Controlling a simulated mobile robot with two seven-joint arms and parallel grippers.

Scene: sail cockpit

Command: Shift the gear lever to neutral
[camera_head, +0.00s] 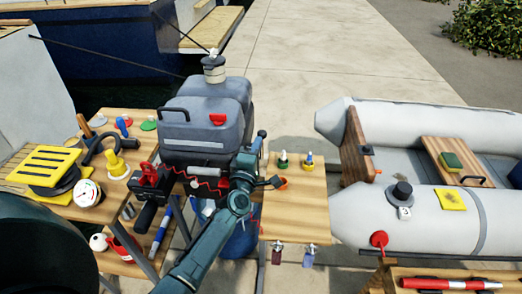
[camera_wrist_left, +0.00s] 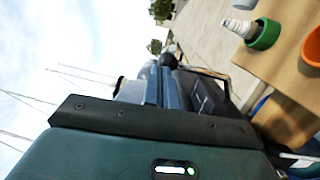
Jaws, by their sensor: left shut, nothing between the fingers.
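A grey motor-like housing (camera_head: 205,125) with a red piece (camera_head: 217,119) on it stands at centre in the head view. My left arm reaches up along its right side. My left gripper (camera_head: 261,135) is shut and empty, beside the housing's right edge. I cannot clearly pick out the gear lever; the arm and gripper hide part of that side. A short black part (camera_head: 272,182) shows right of my arm, by an orange cup (camera_head: 283,184). The left wrist view shows dark and blue-grey parts close ahead, hard to tell apart. My right gripper is not in view.
A wooden shelf (camera_head: 298,215) with small green and yellow holders lies right of my arm. A cluttered wooden bench with a yellow slatted block (camera_head: 45,165) and a gauge (camera_head: 87,193) stands left. A grey inflatable boat (camera_head: 435,115) lies right. Pavement behind is clear.

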